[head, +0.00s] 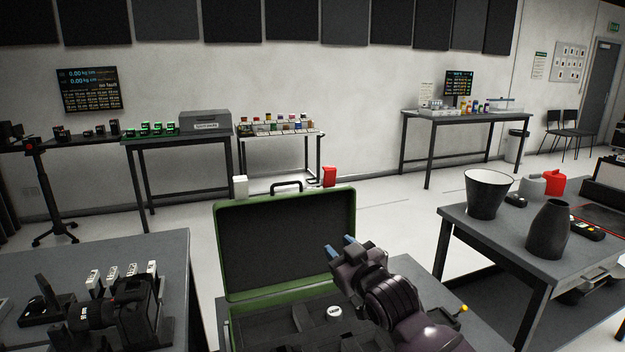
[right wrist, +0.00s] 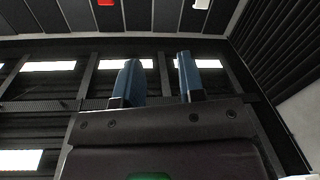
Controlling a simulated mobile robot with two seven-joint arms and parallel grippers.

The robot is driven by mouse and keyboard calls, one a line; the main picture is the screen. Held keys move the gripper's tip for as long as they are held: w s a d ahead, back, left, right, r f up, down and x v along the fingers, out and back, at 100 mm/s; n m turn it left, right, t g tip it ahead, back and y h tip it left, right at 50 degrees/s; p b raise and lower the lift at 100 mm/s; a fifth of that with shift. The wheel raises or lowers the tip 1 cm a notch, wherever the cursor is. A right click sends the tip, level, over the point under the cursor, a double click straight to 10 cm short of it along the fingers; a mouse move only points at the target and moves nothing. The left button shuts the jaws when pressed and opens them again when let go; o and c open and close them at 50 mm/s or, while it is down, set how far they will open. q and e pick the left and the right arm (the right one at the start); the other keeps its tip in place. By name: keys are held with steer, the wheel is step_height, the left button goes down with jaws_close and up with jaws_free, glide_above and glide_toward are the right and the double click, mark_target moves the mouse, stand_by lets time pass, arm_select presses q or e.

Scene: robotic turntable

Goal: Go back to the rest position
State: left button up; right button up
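My right gripper (head: 342,248) is raised in front of the open green case, with its blue fingertips pointing up and to the left. In the right wrist view its two blue fingers (right wrist: 158,80) stand apart with nothing between them, against the ceiling. My left gripper is not in view. The green case (head: 226,232) stands with its lid up and a dark foam inside. A small round white-topped item (head: 334,313) sits in the foam. My right arm hides the case's right part.
A table at left (head: 160,252) carries black camera gear and several white-labelled items. Open floor lies behind the case.

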steer(key=s+d+f+m+h, duration=0.5)
steer(key=s+d+f, duration=0.9)
steer(key=s+f, duration=0.4)
steer(key=s+d+f+m+g+h, duration=0.1)
steer(key=s+d+f+g, duration=0.1)
steer(key=s+f, duration=0.5)
steer(key=s+d+f+g+h, duration=0.1)
steer(key=s+d+f+g, duration=0.2)
steer(key=s, duration=1)
step_height(320, 180, down, 4)
steer(key=shift+s+d+r+m+h, duration=0.1)
steer(key=shift+s+d+m+h, duration=0.2)
steer(key=shift+d, duration=0.9)
steer(key=shift+w+a, duration=0.1)
